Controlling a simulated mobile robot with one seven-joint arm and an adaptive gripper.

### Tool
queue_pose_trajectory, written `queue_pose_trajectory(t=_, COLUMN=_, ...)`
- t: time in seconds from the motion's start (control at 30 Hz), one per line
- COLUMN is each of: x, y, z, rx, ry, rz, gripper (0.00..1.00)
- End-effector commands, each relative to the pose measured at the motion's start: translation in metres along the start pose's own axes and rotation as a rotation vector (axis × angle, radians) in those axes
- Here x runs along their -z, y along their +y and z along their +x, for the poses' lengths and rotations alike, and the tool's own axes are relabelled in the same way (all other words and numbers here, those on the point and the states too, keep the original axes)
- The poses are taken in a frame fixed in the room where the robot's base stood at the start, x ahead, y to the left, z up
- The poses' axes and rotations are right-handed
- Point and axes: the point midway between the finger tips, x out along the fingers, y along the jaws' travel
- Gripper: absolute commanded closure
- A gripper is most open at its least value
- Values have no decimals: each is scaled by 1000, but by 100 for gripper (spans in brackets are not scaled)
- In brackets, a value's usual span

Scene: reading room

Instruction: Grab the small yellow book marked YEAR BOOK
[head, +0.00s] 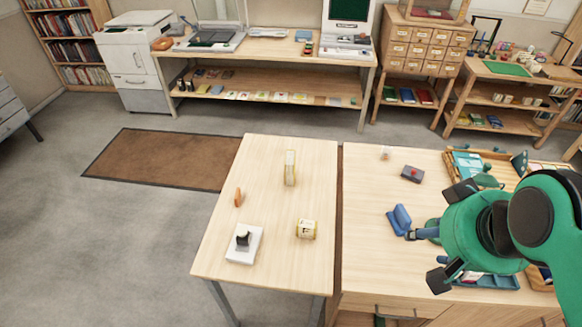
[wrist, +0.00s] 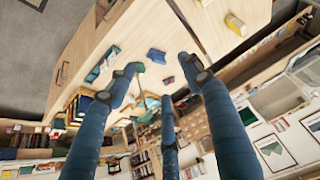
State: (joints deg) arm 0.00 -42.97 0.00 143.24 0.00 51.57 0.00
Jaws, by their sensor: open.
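Two yellow items are on the left table (head: 265,200) in the head view. One is a narrow yellow upright block (head: 290,168) towards the back. The other is a small yellow-and-cream block (head: 306,229) with dark marks, nearer the front. I cannot read YEAR BOOK on either. A yellow block also shows at the top right of the wrist view (wrist: 236,25); I cannot tell which one it is. My gripper (head: 434,237) is over the right table, well right of both yellow items. Its fingers are spread and empty in the wrist view (wrist: 163,76).
A blue object (head: 399,219) lies just left of my gripper on the right table (head: 365,260). A dark box (head: 412,174) and trays (head: 470,165) are behind. An orange item (head: 238,197) and white stand (head: 244,244) share the left table. A narrow gap separates the tables.

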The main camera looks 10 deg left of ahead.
Motion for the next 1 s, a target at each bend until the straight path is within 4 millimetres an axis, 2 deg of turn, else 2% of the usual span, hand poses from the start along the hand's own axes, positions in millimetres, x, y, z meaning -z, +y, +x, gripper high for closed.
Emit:
queue_pose_trajectory(t=0.33, x=0, y=0, z=0, rx=0, ry=0, rz=0, gripper=49)
queue_pose_trajectory(t=0.37, x=0, y=0, z=0, rx=0, ry=0, rz=0, gripper=47)
queue_pose_trajectory(t=0.43, x=0, y=0, z=0, rx=0, ry=0, rz=0, gripper=33)
queue_pose_trajectory(t=0.47, x=0, y=0, z=0, rx=0, ry=0, rz=0, gripper=32)
queue_pose_trajectory(t=0.8, x=2, y=0, z=0, rx=0, ry=0, rz=0, gripper=32)
queue_pose_trajectory(t=1.0, x=18, y=-3, z=2, rx=0, ry=-6, rz=-1, gripper=32)
